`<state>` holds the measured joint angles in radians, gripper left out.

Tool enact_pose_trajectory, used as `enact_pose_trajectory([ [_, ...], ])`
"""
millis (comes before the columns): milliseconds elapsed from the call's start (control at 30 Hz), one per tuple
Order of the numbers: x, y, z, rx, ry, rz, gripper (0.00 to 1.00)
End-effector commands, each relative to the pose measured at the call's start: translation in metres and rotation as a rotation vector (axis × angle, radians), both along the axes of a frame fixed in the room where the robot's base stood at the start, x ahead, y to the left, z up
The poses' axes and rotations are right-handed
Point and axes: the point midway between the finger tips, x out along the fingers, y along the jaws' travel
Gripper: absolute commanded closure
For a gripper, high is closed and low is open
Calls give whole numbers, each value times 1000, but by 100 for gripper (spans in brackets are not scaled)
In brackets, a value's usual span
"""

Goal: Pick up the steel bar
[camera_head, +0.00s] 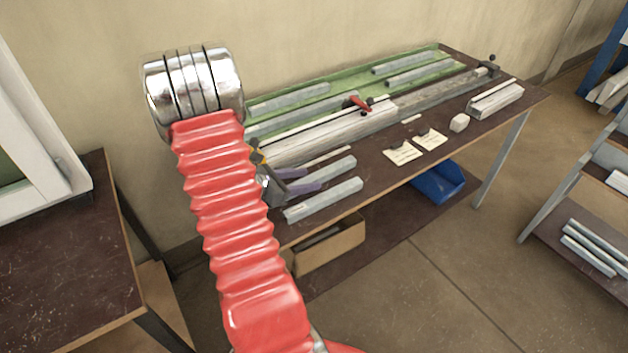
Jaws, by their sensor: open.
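My gripper (313,180) is at the near left part of the bench, partly hidden behind my red sleeved arm. One grey metal bar (333,167) lies beside the upper finger. A second grey bar (325,201) lies nearer the front edge, just below the lower finger. I cannot tell whether either finger touches a bar. More similar grey bars lie on the green mat (352,97) at the back, including one at its left (290,99). Which one is the steel bar is unclear.
A long clamp fixture with a red handle (360,104) runs along the bench (400,171). Two paper tags (403,153), a pale block (459,122) and a grooved block (496,98) lie to the right. A cardboard box (330,246) and blue bin (437,181) are below.

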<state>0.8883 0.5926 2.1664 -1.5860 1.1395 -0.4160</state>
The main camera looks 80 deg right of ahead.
Motion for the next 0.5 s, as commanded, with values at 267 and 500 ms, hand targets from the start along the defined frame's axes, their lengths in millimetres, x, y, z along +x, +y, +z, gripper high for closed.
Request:
enact_pose_trajectory([
  [267,0,0,0,0,0,0,55],
  [500,1,0,0,0,0,1,67],
])
